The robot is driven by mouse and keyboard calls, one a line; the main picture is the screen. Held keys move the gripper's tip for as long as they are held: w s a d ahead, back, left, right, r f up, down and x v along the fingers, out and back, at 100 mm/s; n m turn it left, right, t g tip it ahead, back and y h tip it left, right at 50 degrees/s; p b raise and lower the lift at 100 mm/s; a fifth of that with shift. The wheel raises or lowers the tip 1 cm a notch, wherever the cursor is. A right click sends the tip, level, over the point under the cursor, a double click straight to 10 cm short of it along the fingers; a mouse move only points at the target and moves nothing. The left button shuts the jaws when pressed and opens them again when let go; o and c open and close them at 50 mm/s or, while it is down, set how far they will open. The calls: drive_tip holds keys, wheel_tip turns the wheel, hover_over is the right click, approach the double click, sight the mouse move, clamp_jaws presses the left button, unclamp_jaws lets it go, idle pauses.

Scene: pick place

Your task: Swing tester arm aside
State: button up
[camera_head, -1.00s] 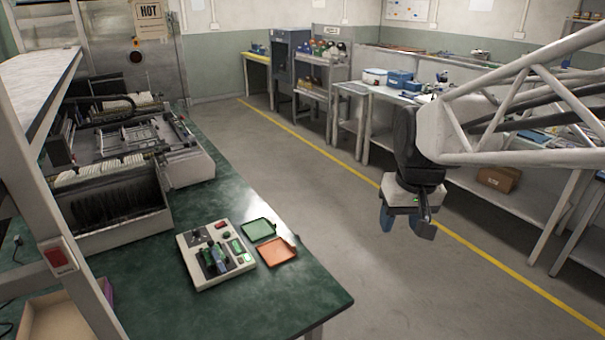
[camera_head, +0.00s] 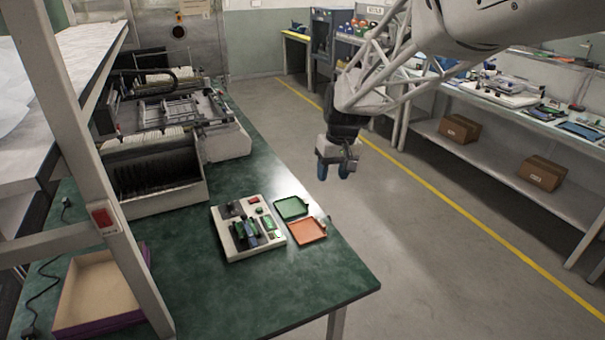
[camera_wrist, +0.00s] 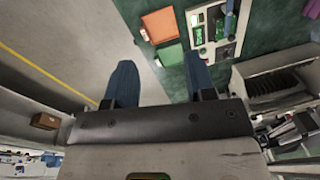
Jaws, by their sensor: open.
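The tester (camera_head: 246,228) is a pale box on the green bench, with its dark and green arm (camera_head: 245,234) lying across its top. A red button shows near its back edge. My gripper (camera_head: 335,171) hangs with blue fingers pointing down over the aisle, to the right of the bench and apart from the tester. In the wrist view my gripper (camera_wrist: 160,82) is open with nothing between its fingers.
A green tray (camera_head: 291,207) and an orange tray (camera_head: 307,231) lie right of the tester. A rack machine (camera_head: 155,165) stands behind it. A post with a red switch (camera_head: 103,217) rises at the left, by an open box (camera_head: 98,290). The bench front is clear.

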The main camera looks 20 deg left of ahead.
drive_tip(key=w+a+f+n+g, duration=0.15)
drive_tip(key=a+f, duration=0.25)
drive_tip(key=a, duration=0.4)
drive_tip(key=w+a+f+n+t, duration=0.1)
drive_tip(key=w+a+f, duration=0.1)
drive_tip(key=a+f, duration=0.35)
drive_tip(key=n+g, duration=0.1)
approach(249, 230)
drive_tip(key=w+a+r, duration=0.2)
drive_tip(key=a, duration=0.1)
drive_tip(key=shift+w+a, duration=0.1)
drive_tip(key=shift+w, duration=0.2)
drive_tip(key=shift+f, duration=0.1)
drive_tip(key=shift+s+a+f, duration=0.15)
drive_tip(key=shift+s+f, duration=0.05)
drive_tip(key=shift+f, duration=1.05)
drive_tip(key=shift+s+a+f, duration=0.1)
drive_tip(key=shift+s+f, duration=0.1)
drive_tip(key=shift+f, duration=1.1)
drive_tip(key=shift+s+a+f, duration=0.15)
drive_tip(key=shift+s+f, duration=0.1)
drive_tip(key=shift+f, duration=1)
clamp_jaws()
